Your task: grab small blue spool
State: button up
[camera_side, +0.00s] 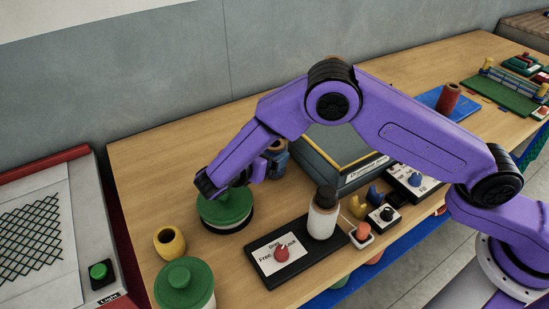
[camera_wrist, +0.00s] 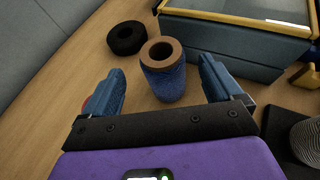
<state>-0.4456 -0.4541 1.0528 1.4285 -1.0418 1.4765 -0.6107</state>
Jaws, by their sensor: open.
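The small blue spool (camera_wrist: 166,82) stands upright on the wooden table in the wrist view, with a brown rim and an open hole on top. My gripper (camera_wrist: 162,68) is open, with one blue finger to the left of the spool and one to its right. Gaps show on both sides, and the spool's lower part is near the dark palm bar. In the side view, the spool's brown top (camera_side: 278,145) shows just beyond my gripper (camera_side: 270,165), which partly hides the body.
A black ring (camera_wrist: 127,38) lies behind the spool to the left. A blue-grey box with a yellow frame (camera_side: 338,165) stands close on the right. A green-topped round container (camera_side: 226,209) sits under my wrist. A white bottle (camera_side: 322,220) stands on a black switch board (camera_side: 262,278).

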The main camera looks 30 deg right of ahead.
aim_at(274, 149)
jog(key=shift+x, duration=2.7)
jog(key=shift+s+f, duration=0.15)
jog(key=shift+f, duration=0.05)
jog(key=shift+c, duration=0.2)
jog(key=c, duration=1.1)
jog(key=shift+o, duration=0.2)
jog(key=shift+r, duration=0.1)
